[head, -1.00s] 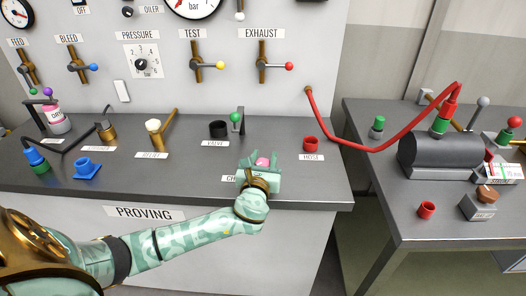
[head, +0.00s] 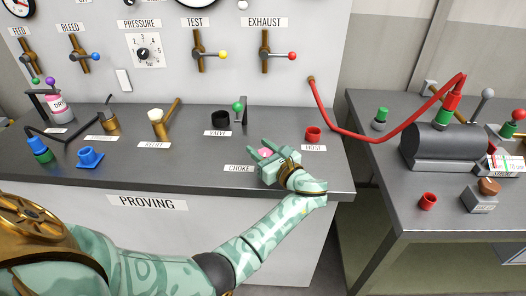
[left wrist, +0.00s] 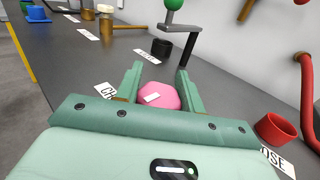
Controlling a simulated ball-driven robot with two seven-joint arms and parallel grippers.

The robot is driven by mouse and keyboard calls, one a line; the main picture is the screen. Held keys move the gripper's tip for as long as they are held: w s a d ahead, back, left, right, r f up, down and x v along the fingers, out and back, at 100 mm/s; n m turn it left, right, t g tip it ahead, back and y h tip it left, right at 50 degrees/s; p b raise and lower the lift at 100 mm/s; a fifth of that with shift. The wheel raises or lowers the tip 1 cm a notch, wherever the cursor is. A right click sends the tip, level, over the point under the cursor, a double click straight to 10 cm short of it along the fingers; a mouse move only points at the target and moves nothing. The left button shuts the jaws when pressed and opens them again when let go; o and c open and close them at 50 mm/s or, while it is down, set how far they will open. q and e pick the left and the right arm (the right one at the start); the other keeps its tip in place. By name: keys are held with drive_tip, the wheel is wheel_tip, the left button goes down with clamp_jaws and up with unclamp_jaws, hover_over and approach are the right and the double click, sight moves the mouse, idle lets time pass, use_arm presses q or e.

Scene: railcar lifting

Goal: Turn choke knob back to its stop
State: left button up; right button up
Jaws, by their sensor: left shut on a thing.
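The pink choke knob (head: 265,152) sits on the bench top near its front edge, beside the CHOKE label (head: 239,168). My left gripper (head: 263,149) is shut on it, one finger on each side. In the left wrist view the pink knob (left wrist: 159,96) shows between the two green fingers, with a small white mark on its top. The fingers point back and to the left in the head view, and the wrist lies to the front right of the knob. My gripper's body hides the knob's lower part. My right gripper is not in view.
A black cup (head: 221,119) and a green-knobbed valve lever (head: 239,106) stand behind the knob. A red cup (head: 313,134) by the HOSE label is close to the right. A red hose (head: 372,146) spans to the right-hand table. Bare bench lies left of the knob.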

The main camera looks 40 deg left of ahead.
use_arm(q)
drive_tip(key=shift+n+g+b, duration=0.3)
drive_tip(key=shift+n+g, duration=0.2)
drive_tip(key=shift+g, duration=0.3)
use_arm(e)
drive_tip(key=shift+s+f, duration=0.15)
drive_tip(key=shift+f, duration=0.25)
use_arm(q)
drive_tip(key=o, duration=1)
drive_tip(key=shift+c, duration=0.2)
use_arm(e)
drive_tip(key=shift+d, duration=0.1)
